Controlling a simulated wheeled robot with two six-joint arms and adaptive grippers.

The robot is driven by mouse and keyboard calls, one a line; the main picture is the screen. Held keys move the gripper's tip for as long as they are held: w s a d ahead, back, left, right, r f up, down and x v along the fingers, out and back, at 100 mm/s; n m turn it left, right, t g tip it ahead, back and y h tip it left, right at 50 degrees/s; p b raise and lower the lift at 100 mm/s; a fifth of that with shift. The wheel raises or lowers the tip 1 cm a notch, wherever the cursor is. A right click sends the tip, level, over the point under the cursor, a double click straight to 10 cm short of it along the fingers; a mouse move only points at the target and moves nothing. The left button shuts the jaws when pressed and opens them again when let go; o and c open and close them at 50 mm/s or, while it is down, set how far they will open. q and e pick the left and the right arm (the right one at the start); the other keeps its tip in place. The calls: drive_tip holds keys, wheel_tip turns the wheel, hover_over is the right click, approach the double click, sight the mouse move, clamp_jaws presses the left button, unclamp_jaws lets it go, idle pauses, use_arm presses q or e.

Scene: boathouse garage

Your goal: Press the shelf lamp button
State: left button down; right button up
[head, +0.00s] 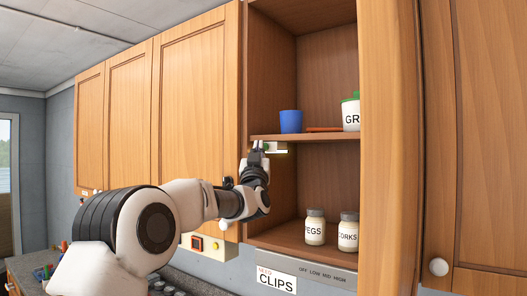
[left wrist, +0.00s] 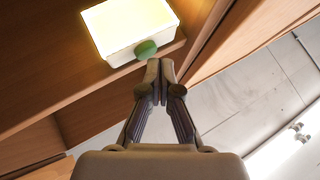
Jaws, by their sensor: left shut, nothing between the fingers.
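The shelf lamp (head: 277,147) is a small pale box under the middle shelf of the open cupboard. In the left wrist view the lamp (left wrist: 128,28) glows pale yellow. Its green button (left wrist: 146,49) sits on the side of the lamp that faces my gripper. My left gripper (left wrist: 157,66) is shut and empty, its fingertips just beside the button; whether they touch it I cannot tell. In the head view my left gripper (head: 257,147) points up at the shelf's front left edge, and the button (head: 266,147) shows just right of the fingertips. My right gripper is not in view.
The shelf (head: 318,137) holds a blue cup (head: 291,121) and a green-lidded jar (head: 351,112). Two labelled jars, one (head: 315,228) left of the other (head: 348,230), stand below. The cupboard's left side wall (head: 244,80) is close to my gripper. The lower shelf's left part is clear.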

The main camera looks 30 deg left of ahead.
use_arm(q)
drive_tip(key=shift+s, duration=0.1)
drive_tip(key=s+b, duration=0.1)
drive_tip(key=s, duration=0.1)
drive_tip(key=s+b, duration=0.4)
drive_tip(key=shift+a, duration=0.25)
idle(0.3)
idle(1.2)
